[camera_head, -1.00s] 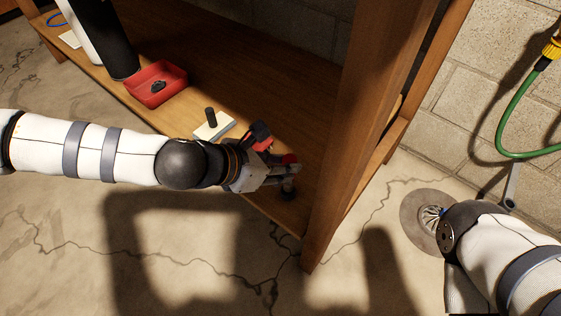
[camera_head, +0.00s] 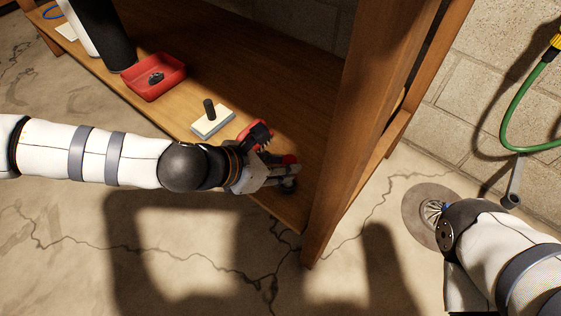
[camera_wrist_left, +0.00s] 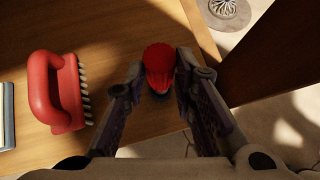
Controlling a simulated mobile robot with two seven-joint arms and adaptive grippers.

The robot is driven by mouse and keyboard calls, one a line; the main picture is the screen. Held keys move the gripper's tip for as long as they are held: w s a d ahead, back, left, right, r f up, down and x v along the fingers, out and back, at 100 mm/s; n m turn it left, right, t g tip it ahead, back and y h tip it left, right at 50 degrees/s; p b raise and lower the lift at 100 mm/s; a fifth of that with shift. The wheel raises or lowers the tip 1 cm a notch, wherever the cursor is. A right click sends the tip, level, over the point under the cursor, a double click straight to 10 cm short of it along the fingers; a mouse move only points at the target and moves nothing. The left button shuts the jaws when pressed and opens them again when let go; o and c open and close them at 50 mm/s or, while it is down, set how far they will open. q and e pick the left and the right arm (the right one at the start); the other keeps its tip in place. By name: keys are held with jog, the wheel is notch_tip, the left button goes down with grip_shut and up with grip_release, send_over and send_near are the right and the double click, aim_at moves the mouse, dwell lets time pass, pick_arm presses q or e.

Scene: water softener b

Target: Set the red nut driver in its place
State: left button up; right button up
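The red nut driver shows as a rounded red handle (camera_wrist_left: 158,60) between the two fingers of my left gripper (camera_wrist_left: 160,70) in the left wrist view. The fingers lie against its sides, so the gripper is shut on it. In the head view the red top (camera_head: 289,159) shows at the tip of my left gripper (camera_head: 284,171), at the right end of the wooden shelf. A dark round piece (camera_head: 288,188) is just below the fingers. I cannot tell whether the driver touches it. My right arm is at lower right; its fingers are hidden.
A red-handled brush (camera_wrist_left: 58,92) lies beside the left gripper. A pale block with a dark peg (camera_head: 212,122) and a red tray (camera_head: 154,77) stand further left on the shelf (camera_head: 240,70). A wooden post (camera_head: 355,125) rises close at right. A green hose (camera_head: 512,120) hangs on the wall.

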pick_arm(q)
jog(key=o, duration=0.5)
jog(key=shift+c, duration=0.2)
jog(key=shift+a, duration=0.1)
jog(key=v, duration=1.2)
